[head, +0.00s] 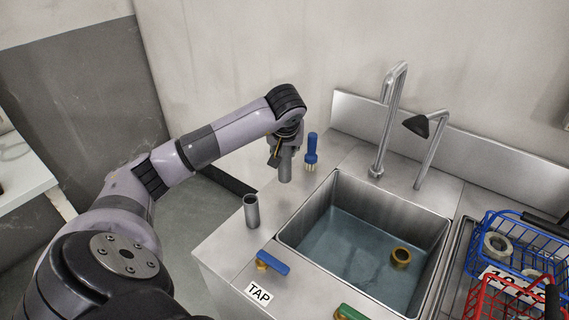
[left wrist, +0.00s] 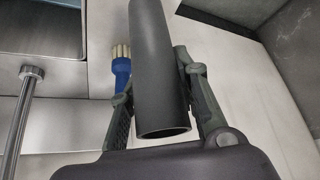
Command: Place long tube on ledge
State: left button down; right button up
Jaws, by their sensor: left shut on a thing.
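My left gripper (head: 281,150) is shut on a long grey tube (head: 285,166), which hangs about upright over the left part of the steel sink top (head: 226,246). I cannot tell whether its lower end touches the surface. In the left wrist view the tube (left wrist: 158,70) lies between both fingers, with its open end toward the camera and its far end out of frame. A second grey tube (head: 251,211) stands upright on the ledge left of the basin, apart from the gripper. My right gripper is not in view.
A blue-handled brush (head: 311,148) stands close behind the held tube. The water-filled basin (head: 352,240) holds a brass ring (head: 400,257). Faucet (head: 384,120) and baskets (head: 520,240) stand right.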

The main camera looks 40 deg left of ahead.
aim_at(285, 165)
pick_arm(q)
notch_tip(285, 165, down, 5)
dwell(0.4)
jog(key=shift+f, duration=0.15)
jog(key=c, duration=1.2)
grip_release()
